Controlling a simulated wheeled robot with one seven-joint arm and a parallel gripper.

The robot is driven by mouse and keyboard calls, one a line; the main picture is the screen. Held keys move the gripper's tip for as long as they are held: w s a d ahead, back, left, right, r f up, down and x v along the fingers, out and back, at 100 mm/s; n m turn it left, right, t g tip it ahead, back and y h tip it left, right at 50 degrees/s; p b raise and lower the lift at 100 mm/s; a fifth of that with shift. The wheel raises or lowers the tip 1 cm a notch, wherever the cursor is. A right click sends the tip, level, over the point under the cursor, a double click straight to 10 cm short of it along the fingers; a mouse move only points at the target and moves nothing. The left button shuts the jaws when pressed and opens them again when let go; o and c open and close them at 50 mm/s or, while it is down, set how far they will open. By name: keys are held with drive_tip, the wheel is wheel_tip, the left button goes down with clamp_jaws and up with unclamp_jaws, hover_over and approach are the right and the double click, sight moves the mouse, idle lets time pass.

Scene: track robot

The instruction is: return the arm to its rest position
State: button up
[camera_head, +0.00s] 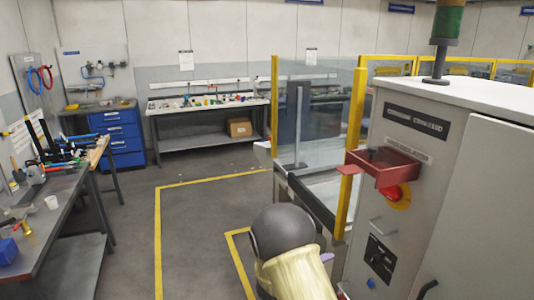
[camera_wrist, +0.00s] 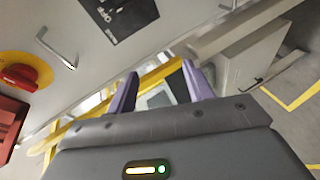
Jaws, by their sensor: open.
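My arm (camera_head: 284,245) shows at the bottom centre of the head view, in front of the machine and close to the grey cabinet (camera_head: 428,130). My gripper (camera_wrist: 160,88) shows in the wrist view with two purple fingers spread apart and nothing between them. In the head view most of the gripper is hidden behind my arm; only a small purple bit shows at its right. The cabinet front, with a handle (camera_wrist: 58,48) and a dark panel (camera_wrist: 118,14), lies beyond the fingers in the wrist view.
A red box-shaped guard (camera_head: 383,168) and red button (camera_head: 393,194) stick out from the cabinet. A glass guard with yellow posts (camera_head: 350,150) stands beside it. A workbench (camera_head: 50,215) is at left. The floor between yellow lines (camera_head: 158,240) is clear.

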drive_tip(key=s+a+r+m+g+y, duration=0.1)
drive_tip(key=s+a+r+m+y, duration=0.3)
drive_tip(key=s+y, duration=0.5)
drive_tip(key=s+d+r+g+y, duration=0.1)
drive_tip(key=s+g, duration=0.1)
drive_tip(key=s, duration=0.6)
drive_tip(key=s+d+r+g+y, duration=0.1)
drive_tip(key=s+g, duration=0.2)
drive_tip(key=s, duration=0.5)
drive_tip(key=shift+s+m+y, duration=0.3)
drive_tip(key=shift+m, duration=0.1)
drive_tip(key=shift+r, duration=0.1)
